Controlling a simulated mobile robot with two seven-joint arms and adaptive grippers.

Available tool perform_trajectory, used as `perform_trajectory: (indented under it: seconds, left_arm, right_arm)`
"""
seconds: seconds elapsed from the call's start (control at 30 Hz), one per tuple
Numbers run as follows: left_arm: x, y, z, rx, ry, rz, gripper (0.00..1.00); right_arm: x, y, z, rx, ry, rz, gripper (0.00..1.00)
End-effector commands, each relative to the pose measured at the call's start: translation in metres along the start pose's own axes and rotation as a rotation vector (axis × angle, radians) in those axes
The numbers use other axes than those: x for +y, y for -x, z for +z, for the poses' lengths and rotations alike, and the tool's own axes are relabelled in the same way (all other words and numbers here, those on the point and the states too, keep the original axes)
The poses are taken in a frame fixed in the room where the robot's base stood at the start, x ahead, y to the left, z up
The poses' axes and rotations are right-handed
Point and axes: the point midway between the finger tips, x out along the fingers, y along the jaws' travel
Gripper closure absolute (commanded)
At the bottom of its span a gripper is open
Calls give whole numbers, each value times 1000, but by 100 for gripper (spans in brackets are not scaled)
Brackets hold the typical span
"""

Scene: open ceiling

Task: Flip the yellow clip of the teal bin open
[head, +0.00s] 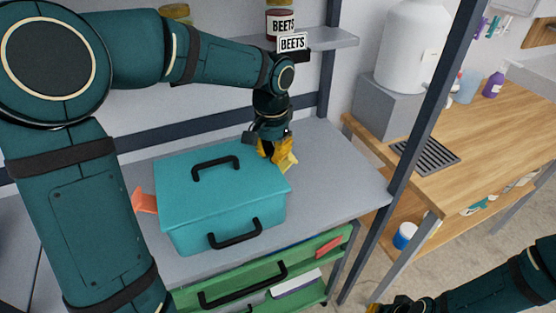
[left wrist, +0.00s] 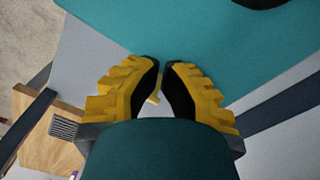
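The teal bin (head: 230,180) stands on the grey shelf with its lid down; in the left wrist view its teal lid (left wrist: 215,50) fills the top. The pale yellow clip (head: 288,162) is on the bin's right side, partly hidden by my left gripper (head: 274,150). A small yellow piece of it (left wrist: 153,98) shows between the fingers in the left wrist view. The left fingertips (left wrist: 159,64) are close together with a narrow gap, at the bin's right edge; whether they grip the clip is unclear. My right gripper (head: 392,305) is cut off at the bottom edge.
An orange clip (head: 146,201) sticks out on the bin's left side. Black handles are on the bin's lid (head: 215,163) and front (head: 233,236). A green drawer (head: 262,270) is below. The grey shelf (head: 340,180) is clear right of the bin, up to a dark post (head: 425,100).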

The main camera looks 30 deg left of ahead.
Motion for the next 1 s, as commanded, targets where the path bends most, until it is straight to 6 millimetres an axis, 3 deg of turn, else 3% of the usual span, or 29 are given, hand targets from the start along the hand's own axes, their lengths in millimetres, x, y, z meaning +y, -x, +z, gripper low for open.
perform_trajectory:
  seconds: [0.53,1.0]
  left_arm:
    - [1,2,-1,0,0,0,100]
    - [-1,26,2,0,0,0,100]
  right_arm:
    - [-1,2,0,0,0,0,100]
    - [-8,21,-2,0,0,0,100]
